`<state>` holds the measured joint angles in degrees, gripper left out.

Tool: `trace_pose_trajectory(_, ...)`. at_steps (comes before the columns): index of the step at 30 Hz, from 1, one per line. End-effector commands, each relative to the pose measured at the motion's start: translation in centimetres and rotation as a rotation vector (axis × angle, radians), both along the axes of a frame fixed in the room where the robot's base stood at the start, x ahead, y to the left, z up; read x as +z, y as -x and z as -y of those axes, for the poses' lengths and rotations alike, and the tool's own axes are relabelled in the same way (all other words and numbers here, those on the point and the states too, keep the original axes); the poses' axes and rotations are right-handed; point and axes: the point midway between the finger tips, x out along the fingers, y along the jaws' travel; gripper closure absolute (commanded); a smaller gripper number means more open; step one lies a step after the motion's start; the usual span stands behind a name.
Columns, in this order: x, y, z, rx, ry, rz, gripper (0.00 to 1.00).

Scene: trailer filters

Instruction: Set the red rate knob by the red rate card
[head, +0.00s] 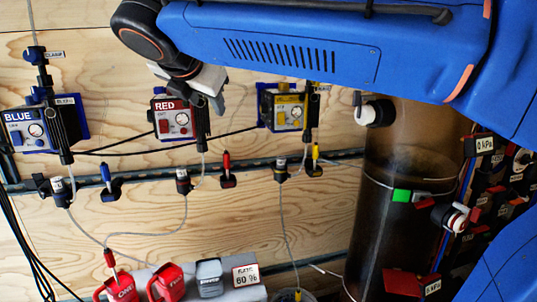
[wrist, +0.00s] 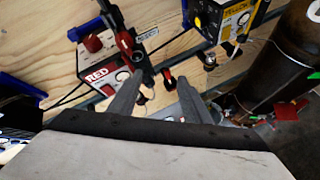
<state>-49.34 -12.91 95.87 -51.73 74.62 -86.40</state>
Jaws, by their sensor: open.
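The red pump unit (head: 172,104), labelled RED, is mounted on the plywood wall. It has a white round dial and a small red knob (head: 163,126) on its face. In the wrist view the red unit (wrist: 97,76) is tilted at upper left, with a red knob (wrist: 92,44) near its dial. A white card with a red border (head: 245,275) reads 60 % at the bottom of the head view. My gripper (head: 214,100) is at the unit's upper right. In the wrist view my gripper (wrist: 160,97) has its fingers apart and nothing between them.
A blue unit (head: 24,122) hangs to the left and a yellow unit (head: 290,110) to the right. Tubes and a dark rail (head: 140,175) run below. A tall brown cylinder (head: 400,180) stands at right. Red containers (head: 168,284) stand at the bottom.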

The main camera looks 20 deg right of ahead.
Motion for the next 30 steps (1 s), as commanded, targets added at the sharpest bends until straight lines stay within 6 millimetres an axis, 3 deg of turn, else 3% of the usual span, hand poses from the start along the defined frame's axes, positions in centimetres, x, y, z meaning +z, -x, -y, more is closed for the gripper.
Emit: trace_pose_trajectory(30,-10.4,3.9,11.6,-0.426,-0.467,-0.073,0.56)
